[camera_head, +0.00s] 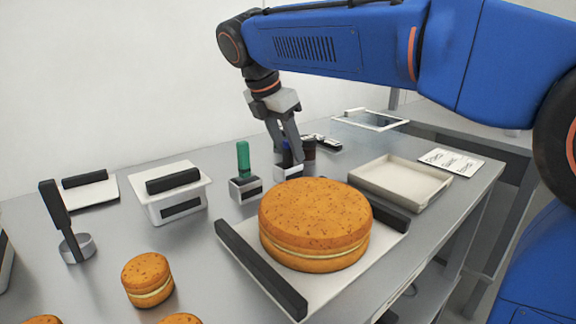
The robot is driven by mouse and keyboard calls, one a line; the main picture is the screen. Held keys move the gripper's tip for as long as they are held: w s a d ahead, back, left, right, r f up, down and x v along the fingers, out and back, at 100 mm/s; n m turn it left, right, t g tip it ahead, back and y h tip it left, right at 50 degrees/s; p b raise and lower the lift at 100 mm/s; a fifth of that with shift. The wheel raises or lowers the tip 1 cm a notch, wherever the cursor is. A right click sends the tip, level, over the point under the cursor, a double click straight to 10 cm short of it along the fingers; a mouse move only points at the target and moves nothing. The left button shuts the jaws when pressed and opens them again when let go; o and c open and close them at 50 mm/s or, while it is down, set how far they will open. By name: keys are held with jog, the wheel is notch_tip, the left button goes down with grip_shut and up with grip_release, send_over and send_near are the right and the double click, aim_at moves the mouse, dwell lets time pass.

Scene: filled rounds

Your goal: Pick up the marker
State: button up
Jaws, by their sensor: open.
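A dark blue upright thing (287,158), which looks like the marker, stands in a small pale holder (289,172) behind the large filled round. My gripper (288,160) comes down over it from above. Its fingers are open and partly cover it. One finger is on its left and the other on its right in the picture. I cannot tell whether either finger touches it. The lower part of the holder is hidden by the large round.
The large filled round (316,222) sits on a tray with black handles (260,272). A green-handled tool (243,160) in a steel block stands left of my gripper. An empty beige tray (400,184) lies further right.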

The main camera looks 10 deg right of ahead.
grip_shut()
